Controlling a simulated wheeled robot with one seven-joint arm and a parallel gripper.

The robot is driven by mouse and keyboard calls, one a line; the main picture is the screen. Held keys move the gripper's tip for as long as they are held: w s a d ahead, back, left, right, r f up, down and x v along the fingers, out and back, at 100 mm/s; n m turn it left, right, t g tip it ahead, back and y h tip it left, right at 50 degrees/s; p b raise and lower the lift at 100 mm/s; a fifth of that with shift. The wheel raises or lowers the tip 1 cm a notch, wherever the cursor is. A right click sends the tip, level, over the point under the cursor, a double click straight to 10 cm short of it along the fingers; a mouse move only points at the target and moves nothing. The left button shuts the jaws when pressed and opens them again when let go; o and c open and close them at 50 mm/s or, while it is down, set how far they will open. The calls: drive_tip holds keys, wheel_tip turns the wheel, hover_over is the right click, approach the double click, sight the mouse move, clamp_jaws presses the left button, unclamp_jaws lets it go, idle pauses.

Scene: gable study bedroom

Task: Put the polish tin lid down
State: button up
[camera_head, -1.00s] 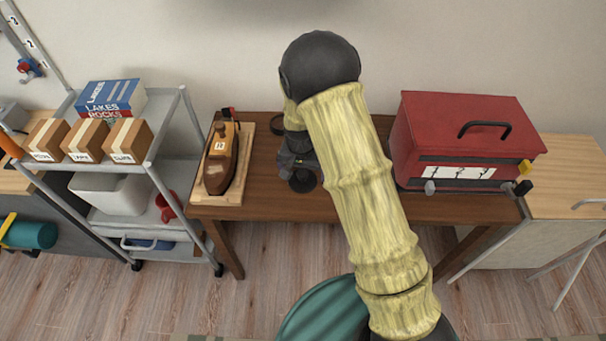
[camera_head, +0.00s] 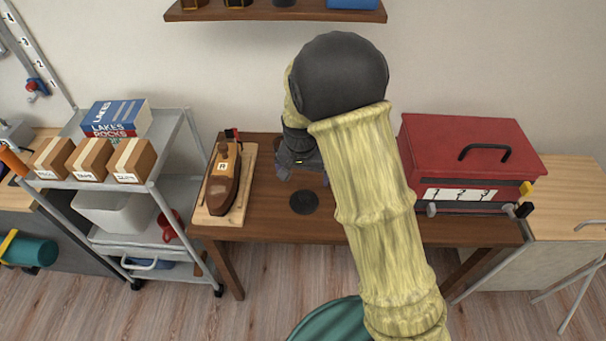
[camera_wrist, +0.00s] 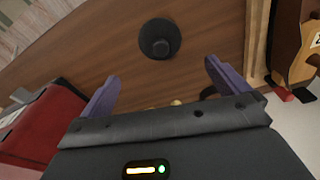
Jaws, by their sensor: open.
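The polish tin lid (camera_head: 304,202) appears to be the dark round disc lying flat on the brown wooden table. In the wrist view the dark disc (camera_wrist: 159,38) shows a smaller round raised part on top. My gripper (camera_head: 306,176) is open and stands clear of the disc, back toward the wall. In the wrist view its two purple fingers (camera_wrist: 162,76) are wide apart with nothing between them, and the disc lies beyond their tips.
A model boat (camera_head: 224,178) on a wooden board stands left on the table (camera_head: 270,225). A red toolbox (camera_head: 465,150) stands right. A grey cart (camera_head: 165,165) with boxes is at the left. A wall shelf (camera_head: 280,15) is above. Bare table surrounds the disc.

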drive_tip(key=s+d+r+n, duration=0.1)
drive_tip(key=s+d+r, duration=0.3)
drive_tip(key=s+d, duration=0.4)
drive_tip(key=s+d+r+n+t, duration=0.1)
drive_tip(key=s+d+r, duration=0.3)
drive_tip(key=s+d, duration=0.3)
drive_tip(key=shift+s+d+r+n, duration=0.2)
drive_tip(key=shift+s+d+n, duration=0.15)
drive_tip(key=shift+s, duration=0.8)
drive_tip(key=w+p+v, duration=0.2)
drive_tip(key=p+v, duration=0.9)
drive_tip(key=shift+d+r+p, duration=0.2)
drive_tip(key=shift+r+p, duration=0.2)
drive_tip(key=shift+r, duration=0.1)
